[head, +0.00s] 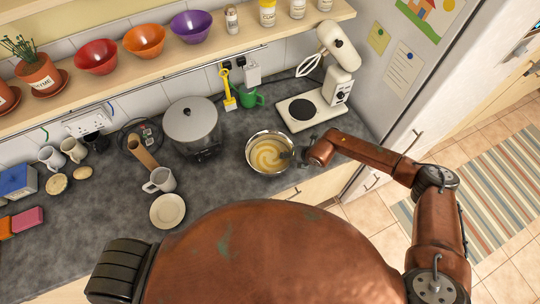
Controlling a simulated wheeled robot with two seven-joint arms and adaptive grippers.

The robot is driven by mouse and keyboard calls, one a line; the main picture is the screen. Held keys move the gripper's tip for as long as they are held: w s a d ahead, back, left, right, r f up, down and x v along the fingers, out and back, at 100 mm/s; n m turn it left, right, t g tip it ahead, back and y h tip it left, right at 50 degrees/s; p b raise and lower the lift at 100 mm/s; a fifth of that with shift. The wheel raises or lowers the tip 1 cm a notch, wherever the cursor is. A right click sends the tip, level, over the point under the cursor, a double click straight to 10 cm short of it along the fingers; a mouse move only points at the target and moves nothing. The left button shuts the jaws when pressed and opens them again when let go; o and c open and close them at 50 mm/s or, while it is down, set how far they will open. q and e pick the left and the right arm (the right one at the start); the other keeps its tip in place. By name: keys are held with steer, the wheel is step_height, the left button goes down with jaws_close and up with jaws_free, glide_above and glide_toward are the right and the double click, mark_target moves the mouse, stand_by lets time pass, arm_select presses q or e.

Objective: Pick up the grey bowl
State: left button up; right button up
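The grey bowl (251,143) is a shiny metal bowl on the dark countertop, in the middle of the head view. It stands upright and holds a swirled, pale yellow batter-like mix (268,155). My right gripper (294,157) is at the bowl's right rim, and its dark fingers partly overlap that rim. The fingers are small and dark here, so I cannot tell whether they are spread, closed or touching the rim. My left gripper is not in view.
A stand mixer (338,75) with a white-and-black base stands behind the bowl on the right. A large lidded pot (191,121) is to its left. A white mug (159,181) and a small plate (167,211) are further left. A green cup (251,97) is behind.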

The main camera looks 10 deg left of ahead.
steer(key=shift+f, duration=0.15)
steer(key=shift+c, duration=0.7)
jaws_close()
